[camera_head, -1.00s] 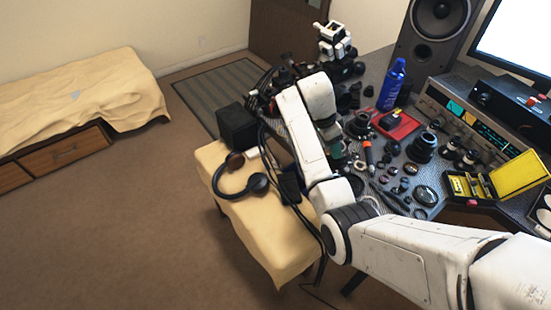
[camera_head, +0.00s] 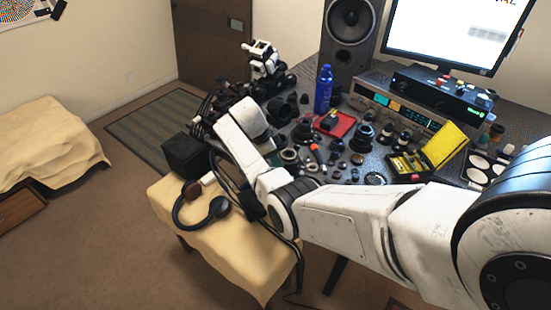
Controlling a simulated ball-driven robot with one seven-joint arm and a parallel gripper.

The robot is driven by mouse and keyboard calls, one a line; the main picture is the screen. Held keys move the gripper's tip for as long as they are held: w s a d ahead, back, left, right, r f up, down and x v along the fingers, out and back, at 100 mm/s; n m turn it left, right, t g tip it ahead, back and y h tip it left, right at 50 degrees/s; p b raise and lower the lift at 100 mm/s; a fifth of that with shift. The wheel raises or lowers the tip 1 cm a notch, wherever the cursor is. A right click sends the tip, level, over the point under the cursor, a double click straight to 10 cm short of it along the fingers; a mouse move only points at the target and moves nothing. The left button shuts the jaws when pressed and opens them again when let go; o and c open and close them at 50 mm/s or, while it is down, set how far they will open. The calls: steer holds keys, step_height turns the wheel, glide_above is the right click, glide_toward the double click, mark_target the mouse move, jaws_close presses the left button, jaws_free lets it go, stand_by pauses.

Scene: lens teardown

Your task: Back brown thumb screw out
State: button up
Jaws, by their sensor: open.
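The brown thumb screw cannot be picked out; the small dark parts on the bench are too small to tell apart. Several black lens parts, among them a wide black lens piece (camera_head: 362,138), stand on the dark workbench (camera_head: 332,92). That far end is beside dark cylindrical parts at the bench's left side. My gripper is not visible, so its contact with anything is hidden.
A blue bottle (camera_head: 323,90), red tray (camera_head: 345,124) and open yellow case (camera_head: 443,146) stand on the crowded bench. A speaker (camera_head: 349,35) and monitor (camera_head: 455,32) are behind. Headphones (camera_head: 190,202) lie on a cloth-covered seat (camera_head: 225,245). Open carpet lies at left.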

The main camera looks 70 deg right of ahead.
steer(key=shift+s+d+f, duration=0.2)
steer(key=shift+s+f, duration=0.05)
steer(key=shift+f, duration=0.4)
steer(key=shift+c, duration=0.3)
jaws_close()
